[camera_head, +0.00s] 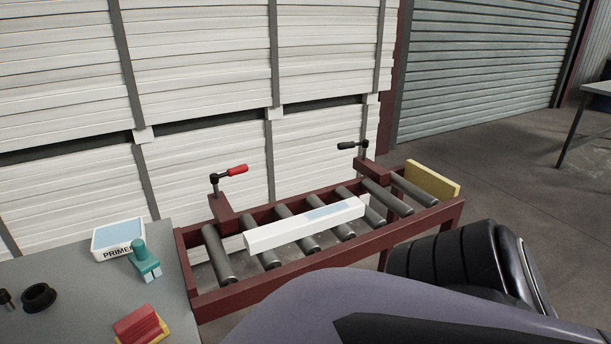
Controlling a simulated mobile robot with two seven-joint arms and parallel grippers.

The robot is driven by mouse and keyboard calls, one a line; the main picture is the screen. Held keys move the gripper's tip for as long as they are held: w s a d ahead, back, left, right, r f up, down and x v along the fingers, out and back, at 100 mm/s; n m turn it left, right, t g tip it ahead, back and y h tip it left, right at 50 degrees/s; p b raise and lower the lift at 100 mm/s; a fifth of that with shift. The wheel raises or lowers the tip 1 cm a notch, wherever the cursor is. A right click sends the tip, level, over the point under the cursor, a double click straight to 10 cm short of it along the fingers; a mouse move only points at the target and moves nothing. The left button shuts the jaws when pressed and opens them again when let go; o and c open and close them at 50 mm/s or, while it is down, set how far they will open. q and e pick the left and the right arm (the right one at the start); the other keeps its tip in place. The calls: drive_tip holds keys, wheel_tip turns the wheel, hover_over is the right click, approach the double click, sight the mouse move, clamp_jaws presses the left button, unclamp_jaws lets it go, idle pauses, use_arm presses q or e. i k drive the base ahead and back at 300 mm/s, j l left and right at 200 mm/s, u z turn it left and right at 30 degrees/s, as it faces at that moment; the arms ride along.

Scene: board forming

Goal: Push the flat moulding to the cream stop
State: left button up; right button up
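The flat moulding is a long white bar (280,232) with a pale blue patch on top. It lies lengthwise across the rollers of a dark red roller table (255,297). The cream stop is a yellowish upright plate (432,180) at the table's far right end. The moulding's right end is apart from the stop, with bare rollers between. A small white piece shows just behind the moulding's right end; I cannot tell whether it is part of it. Neither gripper is in view. One of my arms fills the lower right, in front of the table.
Two clamps stand on the table's back rail, one with a red handle (236,170), one with a black handle (346,146). A grey bench (70,290) at left holds a primer box (119,238), a teal tool (145,262) and a red-and-yellow block (139,325). Stacked white boards stand behind.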

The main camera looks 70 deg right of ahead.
sight(257, 239)
drive_tip(key=z, duration=2.1)
drive_tip(key=l, duration=0.1)
